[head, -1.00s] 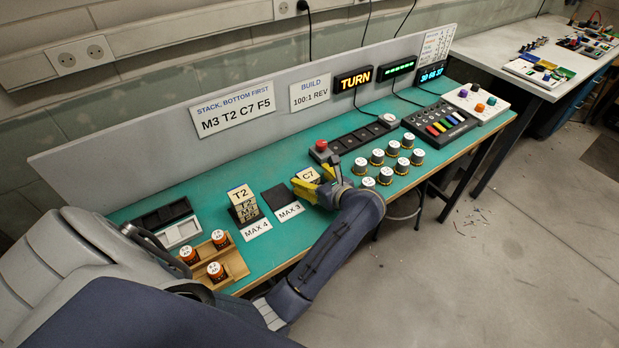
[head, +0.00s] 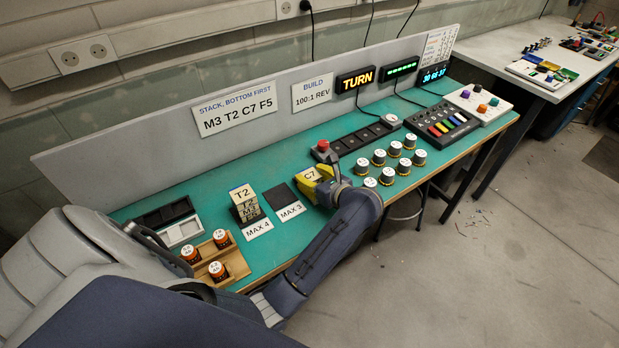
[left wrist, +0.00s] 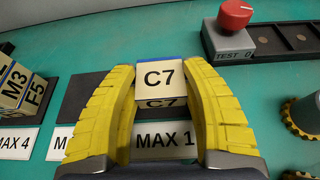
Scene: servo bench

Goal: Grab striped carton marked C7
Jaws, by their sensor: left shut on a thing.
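The C7 carton (head: 310,175) has a pale top marked C7 and shows between my left gripper's yellow fingers. In the left wrist view, the C7 carton (left wrist: 161,76) has a blue edge at the back of its top and a darker front face also marked C7. My left gripper (left wrist: 161,92) is shut on it, one finger along each side. The gripper (head: 318,188) partly hides it in the head view. I cannot tell whether the carton is clear of the surface. My right gripper is not in view.
A stack of cartons topped by T2 (head: 240,193) stands left, behind the MAX 4 label (head: 258,228). A dark empty pad (head: 279,194) lies between it and my gripper.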

